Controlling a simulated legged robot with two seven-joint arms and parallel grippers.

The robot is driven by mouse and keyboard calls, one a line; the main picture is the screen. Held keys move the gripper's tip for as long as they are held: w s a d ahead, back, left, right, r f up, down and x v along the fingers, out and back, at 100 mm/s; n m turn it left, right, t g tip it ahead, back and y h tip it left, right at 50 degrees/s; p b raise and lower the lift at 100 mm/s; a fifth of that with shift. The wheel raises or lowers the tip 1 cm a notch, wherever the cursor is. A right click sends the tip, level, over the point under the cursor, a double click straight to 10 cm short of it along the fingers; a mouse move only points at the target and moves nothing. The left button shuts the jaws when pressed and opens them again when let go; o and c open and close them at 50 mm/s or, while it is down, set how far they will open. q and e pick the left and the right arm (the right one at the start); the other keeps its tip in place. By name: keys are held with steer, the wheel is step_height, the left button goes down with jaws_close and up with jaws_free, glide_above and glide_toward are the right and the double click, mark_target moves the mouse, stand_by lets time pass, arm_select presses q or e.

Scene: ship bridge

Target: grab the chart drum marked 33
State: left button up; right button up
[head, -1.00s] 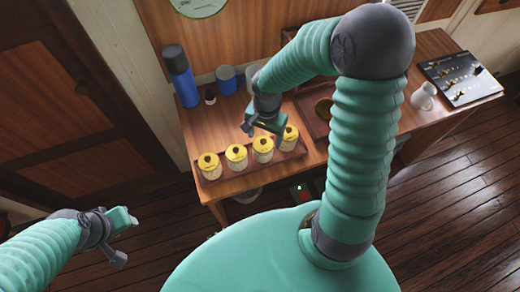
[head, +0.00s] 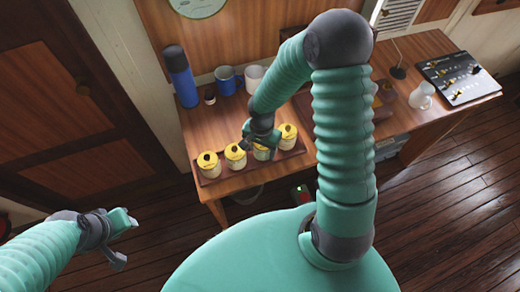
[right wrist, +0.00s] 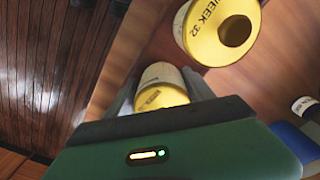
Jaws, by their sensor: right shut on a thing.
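Several cream chart drums with yellow tops stand in a row in a wooden tray (head: 254,168) on the desk. My right gripper (head: 262,138) reaches down over the third drum from the left (head: 262,154) and is shut on it. In the right wrist view this drum (right wrist: 162,92) sits between the two fingers; its label is too small to read. Beside it in that view stands a drum marked WEEK 32 (right wrist: 205,45), outside the fingers. The drum at the right end (head: 288,137) is free. My left gripper (head: 127,238) is open and empty, away from the desk.
A blue flask (head: 180,75), a blue mug (head: 227,80) and a white mug (head: 254,78) stand behind the tray. A small jar (head: 210,96) is near the flask. A glass jug (head: 421,97) and a switch panel (head: 458,78) are on the right.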

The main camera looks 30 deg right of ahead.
steer(key=shift+d+f, duration=0.2)
steer(key=shift+f, duration=0.15)
steer(key=shift+c, duration=1.2)
steer(key=shift+w+d+f, duration=0.15)
steer(key=shift+w+d, duration=0.05)
steer(key=shift+d, duration=0.05)
steer(key=shift+c, duration=1)
steer(key=shift+d, duration=0.15)
arm_select(q)
steer(key=shift+w+d, duration=0.25)
steer(key=shift+d, duration=0.25)
steer(key=shift+w+d, duration=0.2)
steer(key=shift+d, duration=0.25)
